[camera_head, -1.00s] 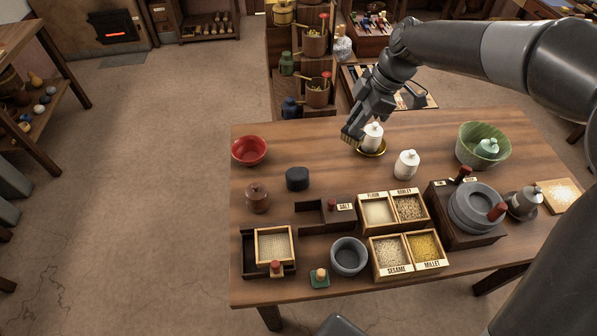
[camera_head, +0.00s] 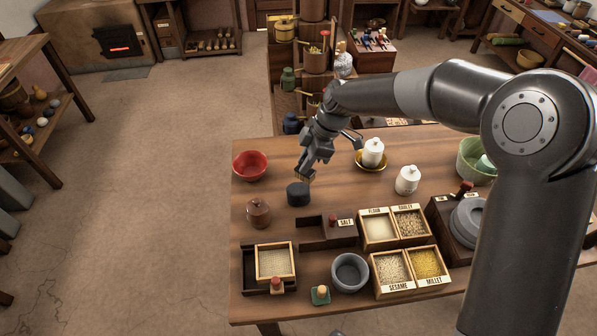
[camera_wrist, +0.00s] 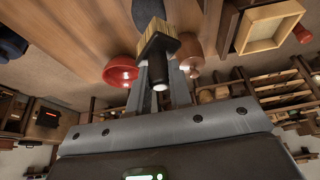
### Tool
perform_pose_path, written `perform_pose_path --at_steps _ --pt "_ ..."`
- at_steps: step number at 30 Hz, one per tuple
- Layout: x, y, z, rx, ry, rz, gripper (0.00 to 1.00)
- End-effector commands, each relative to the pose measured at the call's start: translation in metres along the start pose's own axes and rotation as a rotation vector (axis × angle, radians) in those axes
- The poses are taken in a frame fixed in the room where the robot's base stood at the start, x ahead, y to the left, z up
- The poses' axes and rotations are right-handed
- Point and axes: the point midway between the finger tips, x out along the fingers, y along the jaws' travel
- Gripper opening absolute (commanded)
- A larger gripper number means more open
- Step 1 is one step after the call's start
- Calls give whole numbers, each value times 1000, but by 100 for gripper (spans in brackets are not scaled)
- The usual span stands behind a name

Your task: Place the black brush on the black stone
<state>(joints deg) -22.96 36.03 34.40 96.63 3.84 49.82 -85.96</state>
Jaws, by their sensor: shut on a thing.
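Contact between brush and stone cannot be made out.
The red bowl (camera_head: 250,166) stands behind left, the brown lidded jar (camera_head: 259,212) in front left. The salt box (camera_head: 318,234) lies in front. The table around the stone is clear.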

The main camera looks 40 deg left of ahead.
Motion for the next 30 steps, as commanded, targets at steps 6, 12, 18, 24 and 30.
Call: perform_pose_path --at_steps 6,12,18,24,30 --pt "18 8 -12 0 0 0 0" --pt "36 7 -5 1 0 -2 0" --pt "55 8 3 1 0 0 0" --pt "54 8 4 1 0 1 0" --pt "57 8 5 1 0 0 26"
